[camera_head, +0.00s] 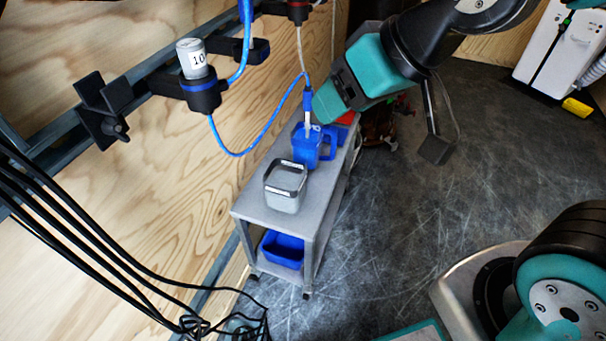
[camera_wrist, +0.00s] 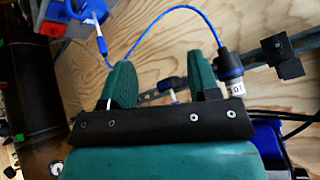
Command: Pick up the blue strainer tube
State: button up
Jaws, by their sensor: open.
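The blue strainer tube (camera_head: 308,103) hangs upright on a thin hose, with its white lower end in or just over the blue jug (camera_head: 306,152). In the wrist view the strainer tube (camera_wrist: 102,45) shows at the upper left, beyond the left finger, with the blue jug (camera_wrist: 70,22) behind it. My gripper (camera_head: 322,108) appears close to the right of the tube in the head view; the exact gap is unclear. In the wrist view my gripper (camera_wrist: 163,84) is open, with nothing between its two green fingers.
A grey square container (camera_head: 285,190) stands on the grey cart (camera_head: 255,208) in front of the jug. A blue hose (camera_head: 238,153) loops from the tube to a wall-mounted filter housing (camera_head: 200,88) labelled 10. Clear floor (camera_head: 400,220) lies right of the cart.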

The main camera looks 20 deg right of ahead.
jog(key=w+d+f+m+t+b, duration=0.25)
jog(key=w+f+t+b, duration=0.45)
jog(key=f+b, duration=0.65)
jog(key=t+h+b, duration=0.2)
jog(key=t+b, duration=0.1)
jog(key=t, duration=0.2)
send_near(310, 97)
jog(key=w+p, duration=0.3)
jog(key=w+a+p, duration=0.1)
jog(key=w+p, duration=0.5)
jog(key=p, duration=0.1)
jog(key=shift+w+a+f, duration=0.15)
jog(key=shift+w+a, duration=0.15)
jog(key=shift+w, duration=0.1)
jog(key=shift+w+a+f+p, duration=0.1)
jog(key=shift+w+f+p, duration=0.05)
jog(key=shift+w+p, duration=0.45)
jog(key=shift+f, duration=0.2)
grip_shut()
